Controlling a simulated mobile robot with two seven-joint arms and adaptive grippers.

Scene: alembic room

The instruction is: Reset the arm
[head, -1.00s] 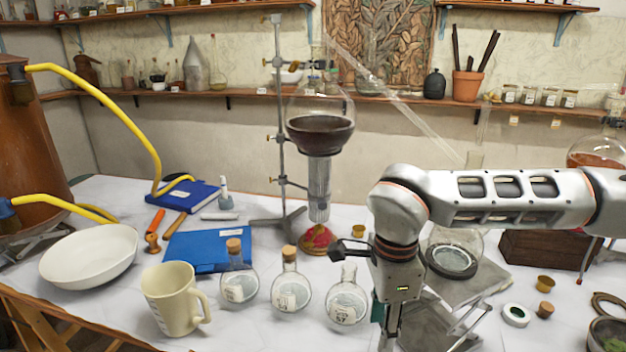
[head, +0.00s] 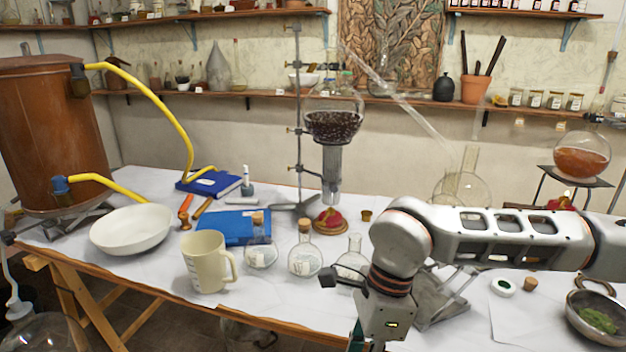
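My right arm reaches in from the right, over the right half of the table (head: 140,180), its wrist bent downward. My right gripper (head: 358,338) points down at the bottom edge of the head view. Its fingertips are cut off, so I cannot tell whether it is open or holds anything. The wrist stands in front of a stoppered-style round flask (head: 352,262) and a grey lab jack (head: 440,305), partly hiding both. My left arm and gripper are not in view.
Corked flasks (head: 303,258), a beige mug (head: 206,262), a white bowl (head: 130,230) and a blue folder (head: 228,228) lie left of the wrist. A stand (head: 299,130) holds glassware behind. A metal bowl (head: 598,315) sits right.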

